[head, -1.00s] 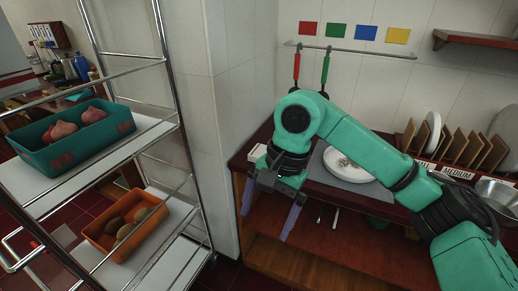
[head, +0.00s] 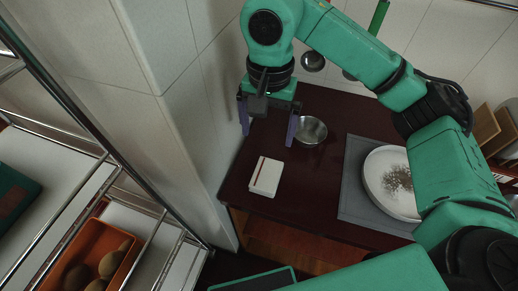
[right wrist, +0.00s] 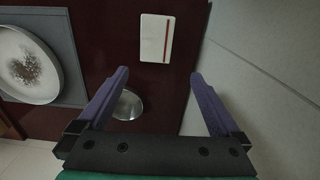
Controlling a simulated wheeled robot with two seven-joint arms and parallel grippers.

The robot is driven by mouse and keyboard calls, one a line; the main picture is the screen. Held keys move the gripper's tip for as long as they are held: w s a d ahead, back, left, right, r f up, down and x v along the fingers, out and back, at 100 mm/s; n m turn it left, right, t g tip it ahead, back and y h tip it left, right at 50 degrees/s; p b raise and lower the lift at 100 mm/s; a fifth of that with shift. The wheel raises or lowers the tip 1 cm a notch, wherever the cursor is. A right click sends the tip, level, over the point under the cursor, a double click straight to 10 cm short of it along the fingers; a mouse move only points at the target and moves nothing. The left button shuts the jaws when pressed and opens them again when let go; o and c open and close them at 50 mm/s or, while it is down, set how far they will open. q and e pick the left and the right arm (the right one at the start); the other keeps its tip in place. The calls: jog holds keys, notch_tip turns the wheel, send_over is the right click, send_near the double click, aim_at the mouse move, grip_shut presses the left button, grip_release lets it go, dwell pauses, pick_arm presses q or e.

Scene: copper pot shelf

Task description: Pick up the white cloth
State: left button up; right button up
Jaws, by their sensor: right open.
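The white cloth (head: 267,177) is a flat folded rectangle with a red stripe. It lies on the dark red tabletop near its left end. In the right wrist view the cloth (right wrist: 155,40) lies beyond the fingertips, roughly centred between them. My right gripper (head: 268,138) is open and empty, its purple fingers pointing down over the left part of the table. It is apart from the cloth, further back in the head view. The open fingers also show in the right wrist view (right wrist: 159,74). My left gripper is out of view.
A small metal bowl (head: 310,131) stands beside the right finger. To the right, a white plate (head: 376,190) with dark specks lies on a grey mat (head: 349,200). A wall (head: 205,120) bounds the table's left. A rack holds an orange crate (head: 85,240) at lower left.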

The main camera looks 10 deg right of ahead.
send_over(268, 171)
jog(key=s, duration=0.1)
notch_tip(268, 171, down, 5)
jog(key=shift+s+a+f+p, duration=0.15)
jog(key=shift+f+p, duration=0.05)
jog(key=shift+p, duration=0.25)
jog(key=f, duration=0.1)
jog(key=w+f, duration=0.1)
jog(key=shift+f, duration=0.4)
notch_tip(268, 171, down, 4)
jog(key=shift+f+p, duration=0.15)
jog(key=shift+p, duration=1.05)
jog(key=shift+f, duration=0.35)
jog(key=shift+w+f, duration=0.1)
jog(key=c, duration=1.2)
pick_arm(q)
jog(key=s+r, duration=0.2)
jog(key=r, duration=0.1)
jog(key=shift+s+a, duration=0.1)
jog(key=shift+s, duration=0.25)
